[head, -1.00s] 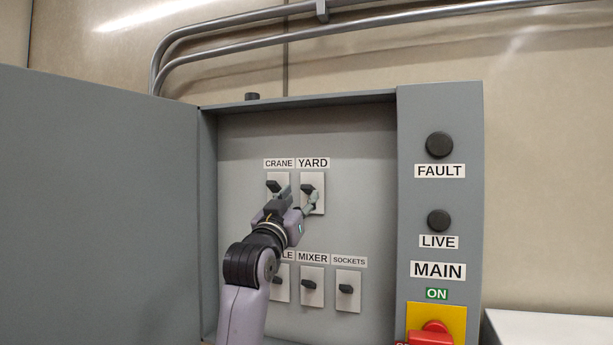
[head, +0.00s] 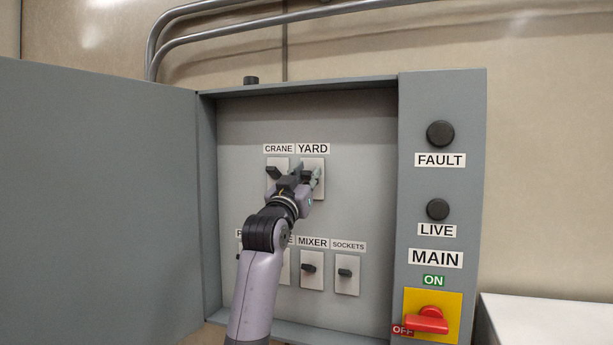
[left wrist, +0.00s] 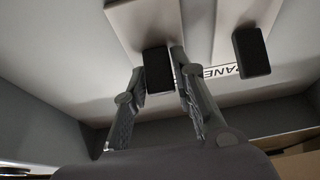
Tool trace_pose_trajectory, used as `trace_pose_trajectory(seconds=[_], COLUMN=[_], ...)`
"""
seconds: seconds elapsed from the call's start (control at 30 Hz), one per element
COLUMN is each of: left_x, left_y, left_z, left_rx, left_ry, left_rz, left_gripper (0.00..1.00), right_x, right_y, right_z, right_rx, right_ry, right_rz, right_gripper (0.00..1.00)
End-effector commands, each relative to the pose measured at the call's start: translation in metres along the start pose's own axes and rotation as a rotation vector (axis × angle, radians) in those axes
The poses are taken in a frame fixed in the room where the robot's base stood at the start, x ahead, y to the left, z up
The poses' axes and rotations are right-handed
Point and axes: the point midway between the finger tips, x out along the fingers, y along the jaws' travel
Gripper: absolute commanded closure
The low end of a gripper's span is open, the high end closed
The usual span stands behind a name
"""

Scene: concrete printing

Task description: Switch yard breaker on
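The yard breaker is a pale plate (head: 318,189) under the YARD label (head: 312,148) in the open grey panel. My left gripper (head: 307,174) is in front of it and hides most of its lever in the head view. In the left wrist view the dark lever (left wrist: 158,72) sits between my two fingertips, which appear closed against its sides. Whether the lever is up or down is hard to tell. My right gripper is not in view.
The crane breaker lever (head: 274,172) is close on the left. The mixer (head: 308,268) and sockets (head: 345,272) breakers are below. The red main switch (head: 428,320) is at lower right, under dark FAULT (head: 440,134) and LIVE (head: 437,209) lamps. The open door (head: 100,200) stands left.

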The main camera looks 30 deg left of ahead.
Motion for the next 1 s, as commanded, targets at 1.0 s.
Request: trace_pose_trajectory(seconds=[1.0], left_x=[0.0061], left_y=[-0.0002], left_z=[-0.0075], left_rx=[-0.001], left_ry=[-0.2], left_rz=[0.0], left_gripper=[1.0], right_x=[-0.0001], right_y=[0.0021], right_z=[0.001], right_rx=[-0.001], right_ry=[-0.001], right_rz=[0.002], right_gripper=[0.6])
